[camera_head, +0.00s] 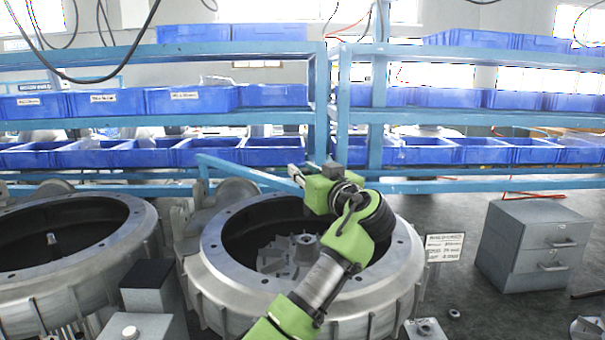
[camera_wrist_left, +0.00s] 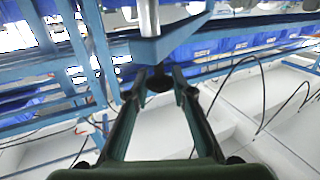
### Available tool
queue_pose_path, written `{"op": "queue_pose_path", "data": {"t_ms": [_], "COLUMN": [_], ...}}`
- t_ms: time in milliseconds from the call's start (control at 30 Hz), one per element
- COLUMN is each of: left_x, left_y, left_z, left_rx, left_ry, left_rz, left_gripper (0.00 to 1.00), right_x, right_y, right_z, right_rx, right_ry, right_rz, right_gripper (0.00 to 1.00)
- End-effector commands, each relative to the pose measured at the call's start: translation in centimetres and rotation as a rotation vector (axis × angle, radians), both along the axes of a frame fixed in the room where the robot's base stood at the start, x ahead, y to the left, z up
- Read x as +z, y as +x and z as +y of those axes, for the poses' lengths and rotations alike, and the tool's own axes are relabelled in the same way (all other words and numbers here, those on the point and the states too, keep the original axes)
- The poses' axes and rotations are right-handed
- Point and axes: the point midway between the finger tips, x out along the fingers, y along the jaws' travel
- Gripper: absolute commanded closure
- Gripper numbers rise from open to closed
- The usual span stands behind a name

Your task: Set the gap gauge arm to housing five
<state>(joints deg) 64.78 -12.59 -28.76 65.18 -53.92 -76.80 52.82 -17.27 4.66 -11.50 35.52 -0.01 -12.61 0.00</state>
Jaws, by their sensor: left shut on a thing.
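The gap gauge arm looks to be the blue bar (camera_head: 240,170) that slants above the back rim of the middle housing (camera_head: 215,262) in the head view. In the left wrist view a blue bar (camera_wrist_left: 172,42) on a silver post has a dark knob (camera_wrist_left: 158,82) under it. My left gripper (camera_head: 294,175) is at the bar's right end, over the housing. In the wrist view its fingers (camera_wrist_left: 159,90) are closed about the knob. My arm hides part of the housing's opening. A finned rotor (camera_head: 285,255) shows inside. My right gripper is out of view.
Another housing (camera_head: 75,285) stands at the left, with a dark-topped grey block (camera_head: 148,290) between the two. A small sign (camera_head: 444,248), too small to read surely, and a grey drawer cabinet (camera_head: 533,245) stand at the right. Blue racks with bins (camera_head: 190,100) fill the back.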

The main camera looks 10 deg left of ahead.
Motion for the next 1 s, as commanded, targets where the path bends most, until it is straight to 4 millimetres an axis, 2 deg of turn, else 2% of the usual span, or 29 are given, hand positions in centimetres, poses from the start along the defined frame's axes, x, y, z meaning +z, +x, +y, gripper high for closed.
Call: {"op": "queue_pose_path", "data": {"t_ms": [300,333,400,767,1000], "left_x": [0.7,0.7,0.7,0.4,0.2], "left_y": [0.1,0.1,0.1,-0.1,-2.8], "left_z": [-0.2,-0.2,-0.2,-0.3,-2.4], "left_rx": [-0.01,-0.01,-0.009,-0.007,-0.011], "left_ry": [0.003,0.003,0.003,0.002,0.001], "left_rz": [-0.012,-0.012,-0.012,-0.007,-0.005], "left_gripper": [1.0,0.75,0.6,0.6,0.6], "right_x": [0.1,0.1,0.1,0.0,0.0], "right_y": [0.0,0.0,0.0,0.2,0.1], "right_z": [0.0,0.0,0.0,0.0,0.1], "right_rx": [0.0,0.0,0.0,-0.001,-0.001], "right_ry": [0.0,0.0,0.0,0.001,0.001], "right_rz": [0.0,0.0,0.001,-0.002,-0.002], "right_gripper": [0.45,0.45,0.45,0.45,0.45]}}
